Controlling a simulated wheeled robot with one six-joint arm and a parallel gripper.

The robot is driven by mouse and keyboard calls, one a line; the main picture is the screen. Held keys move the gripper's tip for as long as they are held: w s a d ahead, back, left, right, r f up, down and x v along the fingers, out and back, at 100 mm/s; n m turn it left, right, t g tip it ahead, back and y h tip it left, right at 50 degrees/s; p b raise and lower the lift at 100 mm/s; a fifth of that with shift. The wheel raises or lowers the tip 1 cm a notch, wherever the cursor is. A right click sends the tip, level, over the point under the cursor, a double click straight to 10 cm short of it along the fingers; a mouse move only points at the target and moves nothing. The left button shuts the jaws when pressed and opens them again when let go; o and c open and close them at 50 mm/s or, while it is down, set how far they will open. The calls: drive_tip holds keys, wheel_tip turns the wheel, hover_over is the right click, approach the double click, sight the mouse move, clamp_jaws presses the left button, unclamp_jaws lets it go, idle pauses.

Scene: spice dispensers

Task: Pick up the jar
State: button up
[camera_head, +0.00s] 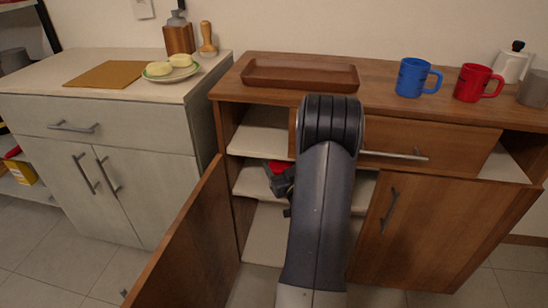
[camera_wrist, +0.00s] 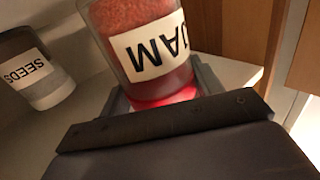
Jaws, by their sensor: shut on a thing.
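The jar (camera_wrist: 150,50) is clear glass with red contents, a red lid and a white label reading "JAM", upside down in the wrist view. My gripper (camera_wrist: 162,92) is shut on it, with a grey finger on each side near the lid. In the head view the red jar (camera_head: 278,166) shows only in part at the open cabinet's shelves, and my gripper (camera_head: 281,181) is mostly hidden behind my arm. I cannot tell whether the jar touches the shelf.
A jar labelled "SEEDS" (camera_wrist: 38,70) stands close by on the pale shelf (camera_wrist: 225,70). The open left door (camera_head: 190,240) and right door (camera_head: 440,230) flank my arm. A tray (camera_head: 300,76), a blue mug (camera_head: 414,78) and a red mug (camera_head: 474,83) stand on top.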

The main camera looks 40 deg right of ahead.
drive_tip(key=p+v, duration=0.1)
drive_tip(key=v, duration=1.1)
drive_tip(key=shift+s, duration=0.2)
